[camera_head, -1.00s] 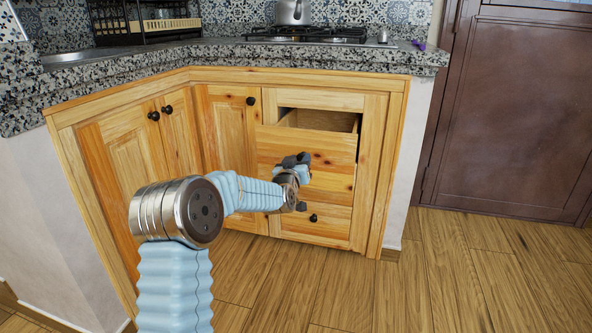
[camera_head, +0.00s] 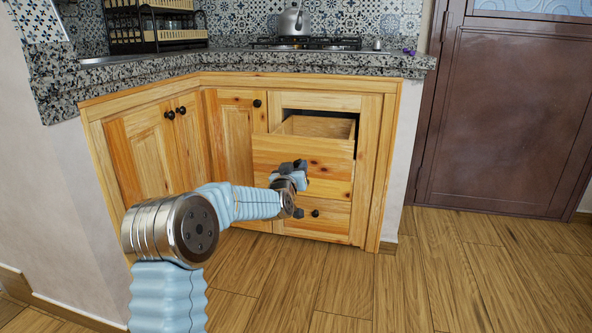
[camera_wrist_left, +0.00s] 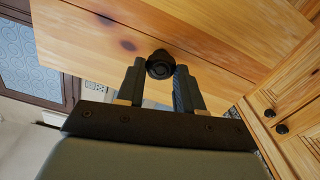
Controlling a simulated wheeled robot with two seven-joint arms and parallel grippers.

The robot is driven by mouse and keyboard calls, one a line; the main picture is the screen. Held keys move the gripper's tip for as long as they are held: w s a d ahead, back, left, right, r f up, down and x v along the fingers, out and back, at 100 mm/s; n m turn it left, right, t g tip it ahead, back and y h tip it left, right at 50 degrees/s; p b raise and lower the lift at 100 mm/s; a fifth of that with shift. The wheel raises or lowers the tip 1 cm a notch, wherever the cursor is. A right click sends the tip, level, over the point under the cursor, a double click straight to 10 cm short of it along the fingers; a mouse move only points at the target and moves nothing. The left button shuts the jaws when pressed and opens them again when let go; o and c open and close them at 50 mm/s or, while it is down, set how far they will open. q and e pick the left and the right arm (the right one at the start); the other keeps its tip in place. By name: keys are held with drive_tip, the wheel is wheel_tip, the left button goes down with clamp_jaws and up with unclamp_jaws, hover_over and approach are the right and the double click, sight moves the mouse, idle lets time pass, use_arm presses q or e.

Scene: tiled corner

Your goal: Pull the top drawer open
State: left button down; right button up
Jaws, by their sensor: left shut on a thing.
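The top drawer (camera_head: 325,152) stands pulled out of the wooden cabinet, and its empty-looking inside shows from above. In the left wrist view its pale wood front (camera_wrist_left: 105,45) fills the upper part. My left gripper (camera_head: 296,166) is at the drawer front in the head view. In the left wrist view the left gripper (camera_wrist_left: 159,72) has its two dark fingers on either side of the round black knob (camera_wrist_left: 159,64), shut on it. The knob is hidden behind the gripper in the head view. My right gripper is in neither view.
A lower drawer with a black knob (camera_head: 315,213) is closed below. Cabinet doors (camera_head: 150,146) at the left are closed. A granite counter (camera_head: 215,66) with a stove and kettle (camera_head: 293,20) is above. The wood floor (camera_head: 450,270) at the right is clear.

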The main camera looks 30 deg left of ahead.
use_arm(q)
drive_tip(key=c, duration=0.7)
unclamp_jaws()
drive_tip(key=v, duration=1.3)
drive_tip(key=shift+s, duration=0.4)
drive_tip(key=shift+f, duration=0.15)
